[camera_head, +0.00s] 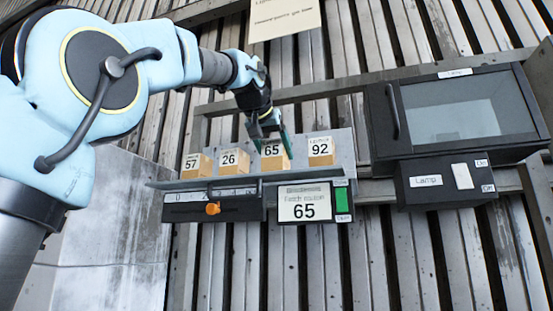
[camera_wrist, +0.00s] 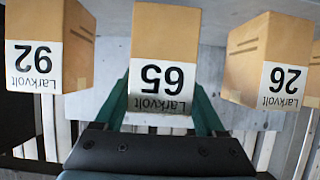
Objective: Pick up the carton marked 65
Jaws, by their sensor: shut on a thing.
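The carton marked 65 (camera_head: 272,158) is a small tan box with a white label. It stands on a grey shelf (camera_head: 345,170) between the cartons marked 26 and 92. My gripper (camera_head: 268,136) reaches down to it from above, with a green finger on each side. In the wrist view the carton marked 65 (camera_wrist: 163,60) is upside down and centred between the fingers of my gripper (camera_wrist: 162,108). The fingers are shut on it. I cannot tell whether its base touches the shelf.
The carton marked 26 (camera_head: 231,161) is to the left, with the carton marked 57 (camera_head: 195,166) beyond it. The carton marked 92 (camera_head: 320,151) is to the right. A panel display (camera_head: 304,203) reads 65 below the shelf. A dark windowed cabinet (camera_head: 455,110) stands at right.

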